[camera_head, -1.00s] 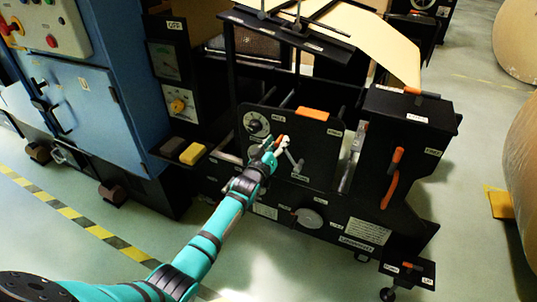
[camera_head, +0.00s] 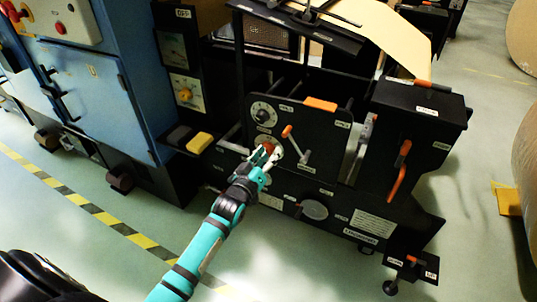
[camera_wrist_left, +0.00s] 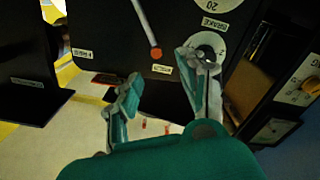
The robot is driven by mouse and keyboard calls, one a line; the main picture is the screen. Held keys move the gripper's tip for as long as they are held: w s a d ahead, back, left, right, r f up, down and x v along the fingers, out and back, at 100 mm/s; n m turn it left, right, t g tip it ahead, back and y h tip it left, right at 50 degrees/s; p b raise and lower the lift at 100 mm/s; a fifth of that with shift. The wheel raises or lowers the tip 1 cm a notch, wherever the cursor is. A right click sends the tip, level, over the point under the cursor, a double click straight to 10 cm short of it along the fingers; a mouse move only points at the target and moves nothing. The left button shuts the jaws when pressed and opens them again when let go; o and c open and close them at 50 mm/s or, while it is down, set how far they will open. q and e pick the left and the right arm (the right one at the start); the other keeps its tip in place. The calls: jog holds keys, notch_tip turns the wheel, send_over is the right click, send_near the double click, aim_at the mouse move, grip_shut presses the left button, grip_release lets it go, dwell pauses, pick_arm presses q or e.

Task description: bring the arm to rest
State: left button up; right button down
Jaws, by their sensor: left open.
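My left gripper (camera_head: 266,154) is in front of the black machine panel (camera_head: 325,132), at its lower left. Its two fingers stand apart in the left wrist view (camera_wrist_left: 162,78), with nothing between them. A grey lever with an orange tip (camera_head: 287,131) is on the panel, just right of the gripper; the orange tip (camera_wrist_left: 156,53) also shows in the wrist view, apart from both fingers. A white dial (camera_wrist_left: 207,45) near a BRAKE label is partly hidden behind one finger. My right gripper is out of view.
A blue cabinet (camera_head: 105,90) with a yellow block (camera_head: 199,142) beside it stands at left. A black box with an orange handle (camera_head: 398,170) is at right. Large paper rolls (camera_head: 525,170) stand at the right edge. Floor in front is open, with a striped line (camera_head: 85,205).

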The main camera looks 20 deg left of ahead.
pick_arm(q)
jog(key=s+d+f+m+g, duration=0.25)
jog(key=s+f+g, duration=0.25)
jog(key=s+f, duration=0.75)
jog(key=s+d+f+m+g, duration=0.25)
jog(key=s+f+g, duration=0.35)
jog(key=s+f, duration=0.65)
jog(key=s+a+f+m+g+p, duration=0.1)
jog(key=s+f+g+p, duration=0.2)
jog(key=s, duration=1.1)
jog(key=s+f+m+g+p, duration=0.2)
jog(key=s+f+p, duration=0.4)
jog(key=s+p, duration=0.7)
jog(key=shift+s+a+f+g+y, duration=0.3)
jog(key=shift+s+a+f+g, duration=0.15)
jog(key=shift+s, duration=0.55)
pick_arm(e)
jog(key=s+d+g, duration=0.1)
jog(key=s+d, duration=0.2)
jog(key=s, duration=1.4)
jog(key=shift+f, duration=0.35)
